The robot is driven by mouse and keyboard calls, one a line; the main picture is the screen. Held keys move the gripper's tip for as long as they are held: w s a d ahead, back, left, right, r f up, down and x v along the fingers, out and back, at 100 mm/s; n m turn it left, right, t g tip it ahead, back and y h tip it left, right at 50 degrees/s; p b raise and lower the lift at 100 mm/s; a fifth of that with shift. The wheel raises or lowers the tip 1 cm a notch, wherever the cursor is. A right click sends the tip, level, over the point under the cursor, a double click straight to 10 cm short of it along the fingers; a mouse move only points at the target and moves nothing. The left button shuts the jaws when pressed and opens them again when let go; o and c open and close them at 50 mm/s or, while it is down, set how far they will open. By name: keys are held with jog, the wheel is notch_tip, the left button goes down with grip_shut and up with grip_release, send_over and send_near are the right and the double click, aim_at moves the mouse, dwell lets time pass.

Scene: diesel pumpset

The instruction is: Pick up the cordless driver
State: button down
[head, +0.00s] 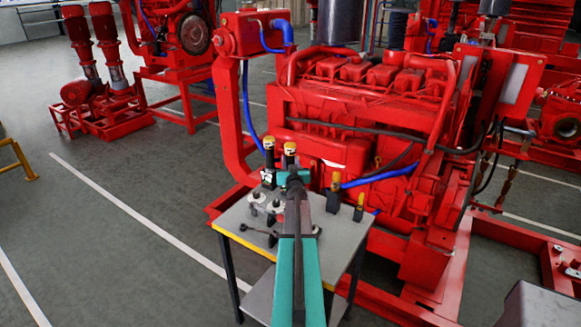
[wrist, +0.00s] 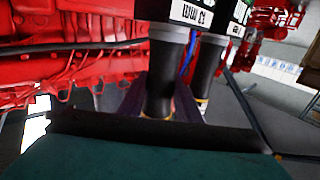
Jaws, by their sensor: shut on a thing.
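A black, upright tool with a yellow top (head: 290,149), which I take to be the cordless driver, stands over the back of the small grey table (head: 237,217). My gripper (head: 291,178) reaches it from the front and hides its lower part. In the wrist view my gripper (wrist: 160,105) is shut around the tool's black round body (wrist: 160,75), with a finger on either side. A white label shows on its wider end. A second, similar black tool with a yellow top (head: 268,151) stands close beside it and also shows in the wrist view (wrist: 208,65).
Small grey fittings (head: 256,198) and a dark tool (head: 258,231) lie on the table's left. The big red engine (head: 350,110) is close behind.

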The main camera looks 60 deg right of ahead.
aim_at(290, 144)
jog(key=shift+r, duration=0.2)
jog(key=shift+r+p, duration=0.95)
jog(key=shift+r, duration=3.9)
jog(key=c, duration=1.9)
grip_release()
jog(key=shift+c, duration=0.2)
grip_shut()
jog(key=shift+r+p, duration=0.85)
jog(key=shift+p, duration=0.15)
jog(key=shift+w+a, duration=0.1)
